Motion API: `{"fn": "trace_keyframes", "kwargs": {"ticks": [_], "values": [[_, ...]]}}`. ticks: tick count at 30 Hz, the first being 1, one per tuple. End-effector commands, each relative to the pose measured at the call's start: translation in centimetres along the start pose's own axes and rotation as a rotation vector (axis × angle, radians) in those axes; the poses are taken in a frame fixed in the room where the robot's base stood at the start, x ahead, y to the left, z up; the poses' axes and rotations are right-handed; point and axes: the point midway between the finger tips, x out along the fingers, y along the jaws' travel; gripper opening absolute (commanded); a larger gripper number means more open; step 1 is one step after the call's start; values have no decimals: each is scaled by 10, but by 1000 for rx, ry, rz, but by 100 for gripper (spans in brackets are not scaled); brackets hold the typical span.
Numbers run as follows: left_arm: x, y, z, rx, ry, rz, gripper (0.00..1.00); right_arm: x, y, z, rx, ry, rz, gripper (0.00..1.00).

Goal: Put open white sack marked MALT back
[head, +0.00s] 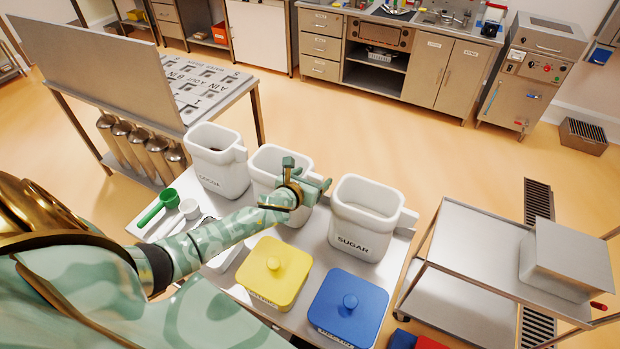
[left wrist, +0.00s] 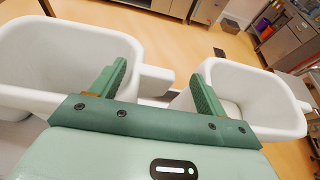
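No sack marked MALT can be read in view. Three open white tubs with side handles stand in a row on the table: one marked COCOA (head: 217,172), a middle one (head: 262,160) whose label is hidden behind my arm, and one marked SUGAR (head: 364,215). My left gripper (head: 308,180) is at the right side of the middle tub, near its handle. In the left wrist view the fingers (left wrist: 157,86) are apart, with a white handle (left wrist: 152,74) showing between and beyond them; contact cannot be told. My right gripper is not in view.
A yellow lidded box (head: 273,268) and a blue lidded box (head: 348,308) stand at the table's front. A green scoop (head: 160,205) lies at the left. A steel trolley (head: 480,250) stands right. A lettered rack (head: 205,85) stands behind left. Open floor lies beyond.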

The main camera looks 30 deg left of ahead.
Motion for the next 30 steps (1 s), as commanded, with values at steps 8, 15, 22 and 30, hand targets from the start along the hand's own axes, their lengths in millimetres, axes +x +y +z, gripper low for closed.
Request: {"fn": "trace_keyframes", "kwargs": {"ticks": [8,15,22,30], "values": [[-1,0,1,1,-1,0,75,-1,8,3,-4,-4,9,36],[-36,0,2,3,0,-3,75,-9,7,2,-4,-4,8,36],[-90,0,1,3,0,-2,75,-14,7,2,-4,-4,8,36],[-119,0,1,1,-3,-1,75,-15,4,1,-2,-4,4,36]]}}
